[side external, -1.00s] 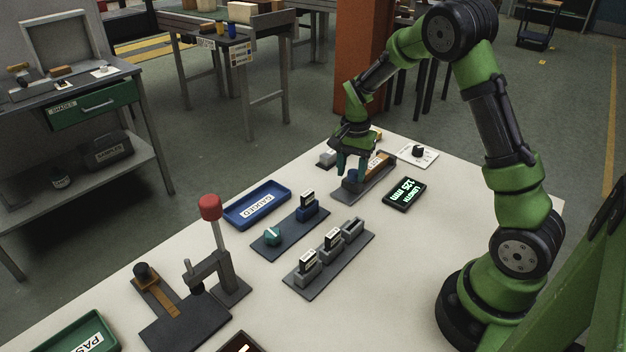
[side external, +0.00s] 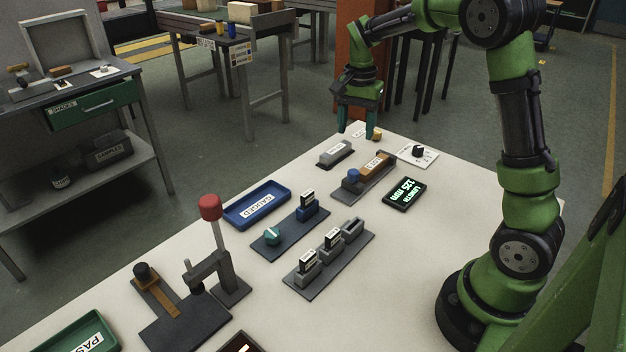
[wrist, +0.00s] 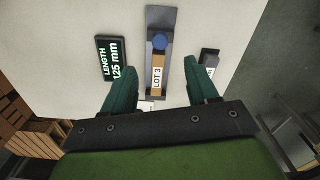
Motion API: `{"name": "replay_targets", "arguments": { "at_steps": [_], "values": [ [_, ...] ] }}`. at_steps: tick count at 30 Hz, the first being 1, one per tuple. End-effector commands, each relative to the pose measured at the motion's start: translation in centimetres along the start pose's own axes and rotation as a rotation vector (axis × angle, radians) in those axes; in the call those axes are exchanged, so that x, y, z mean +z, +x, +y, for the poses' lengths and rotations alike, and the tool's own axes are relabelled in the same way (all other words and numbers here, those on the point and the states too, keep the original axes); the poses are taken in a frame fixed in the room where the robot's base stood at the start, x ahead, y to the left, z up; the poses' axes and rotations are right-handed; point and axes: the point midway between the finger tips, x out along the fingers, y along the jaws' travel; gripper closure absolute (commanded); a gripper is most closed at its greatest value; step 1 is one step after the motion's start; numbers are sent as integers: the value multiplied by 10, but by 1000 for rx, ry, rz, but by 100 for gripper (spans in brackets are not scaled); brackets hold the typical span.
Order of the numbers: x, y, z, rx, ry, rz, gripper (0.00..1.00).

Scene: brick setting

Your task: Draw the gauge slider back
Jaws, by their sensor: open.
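The gauge (side external: 347,193) is a grey base on the white table, toward its far end. Its slider has a blue knob (side external: 353,174) and sits against one end of a wooden block (side external: 379,161). In the wrist view the block reads "LOT 3" (wrist: 157,78), with the blue knob (wrist: 160,41) at its upper end. The display (side external: 404,194) beside the gauge reads "LENGTH 125 mm". My gripper (side external: 357,135) is open and empty, raised above the table beyond the gauge. In the wrist view its fingers (wrist: 162,92) are spread on either side of the block's line, touching nothing.
A grey block (side external: 334,153) lies just left of the gauge, and a white plate with a black knob (side external: 418,153) to its right. A blue tray (side external: 257,206), a rack with upright pieces (side external: 329,262) and a red-knobbed lever press (side external: 210,208) stand nearer the camera.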

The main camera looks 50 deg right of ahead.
Motion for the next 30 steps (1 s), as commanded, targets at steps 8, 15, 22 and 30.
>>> {"name": "replay_targets", "arguments": {
  "at_steps": [8, 15, 22, 30],
  "values": [
    [0, -42, 0, -1, -1, 0, 42],
    [0, -48, 0, 1, 0, 0, 42],
    [-1, -48, 0, -1, -13, 3, 42],
    [35, -36, 11, -110, -290, 10, 42]
  ]
}}
